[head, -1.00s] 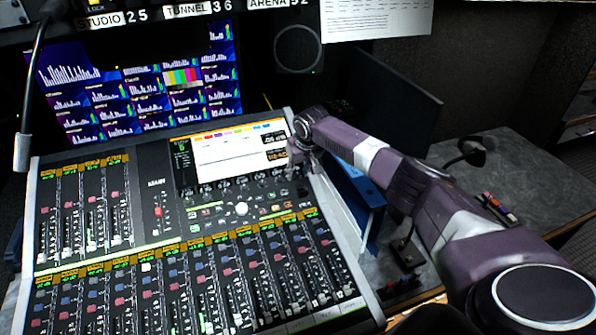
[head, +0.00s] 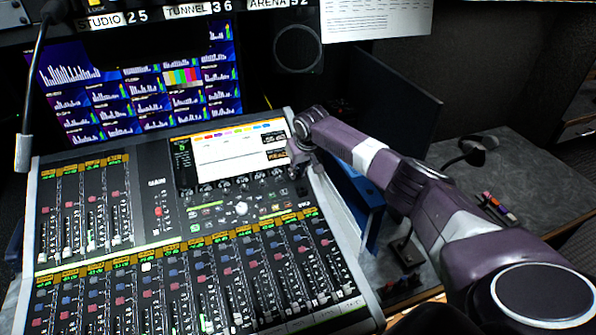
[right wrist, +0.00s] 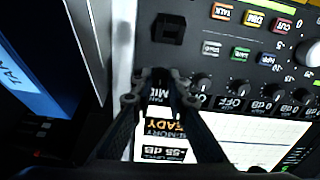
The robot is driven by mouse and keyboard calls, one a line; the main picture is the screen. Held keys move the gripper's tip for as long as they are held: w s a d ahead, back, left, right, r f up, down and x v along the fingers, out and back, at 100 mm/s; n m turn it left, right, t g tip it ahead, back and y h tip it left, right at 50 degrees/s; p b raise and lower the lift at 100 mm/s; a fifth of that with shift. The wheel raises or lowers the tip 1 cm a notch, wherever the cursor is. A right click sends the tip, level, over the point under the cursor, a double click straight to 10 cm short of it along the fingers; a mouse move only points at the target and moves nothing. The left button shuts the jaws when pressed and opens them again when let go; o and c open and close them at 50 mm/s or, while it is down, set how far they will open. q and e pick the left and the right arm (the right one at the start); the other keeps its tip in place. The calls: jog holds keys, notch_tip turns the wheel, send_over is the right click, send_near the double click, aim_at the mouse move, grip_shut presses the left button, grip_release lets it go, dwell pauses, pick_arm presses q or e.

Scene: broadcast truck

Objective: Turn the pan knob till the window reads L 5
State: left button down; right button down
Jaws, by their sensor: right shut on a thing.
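The mixing console (head: 165,250) fills the left and middle of the head view. My right gripper (head: 297,168) points down at its upper right edge, beside the screen (head: 235,153). In the right wrist view my right gripper (right wrist: 160,80) is closed at the console's panel, around the pan knob, which the fingertips mostly hide. An amber and black window (right wrist: 165,128) shows upside down between the fingers; part of it seems to read "MEMORY" and "READY". It is a small amber patch in the head view (head: 276,154). I cannot read a pan value. My left gripper is not in view.
A row of small knobs (right wrist: 238,90) and lit coloured buttons (right wrist: 256,19) lie close to the fingers. A blue binder (head: 368,205) stands right of the console under my forearm. A gooseneck microphone (head: 35,90) hangs at the left. The grey desk (head: 535,175) has free room.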

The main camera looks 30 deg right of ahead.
jog(key=shift+n+p, duration=0.35)
jog(key=shift+n, duration=1.95)
jog(key=c, duration=1.9)
grip_release()
jog(key=shift+r, duration=0.1)
jog(key=v, duration=1.1)
jog(key=shift+s+a+r, duration=0.15)
jog(key=shift+s+r, duration=0.15)
jog(key=shift+s+f, duration=0.1)
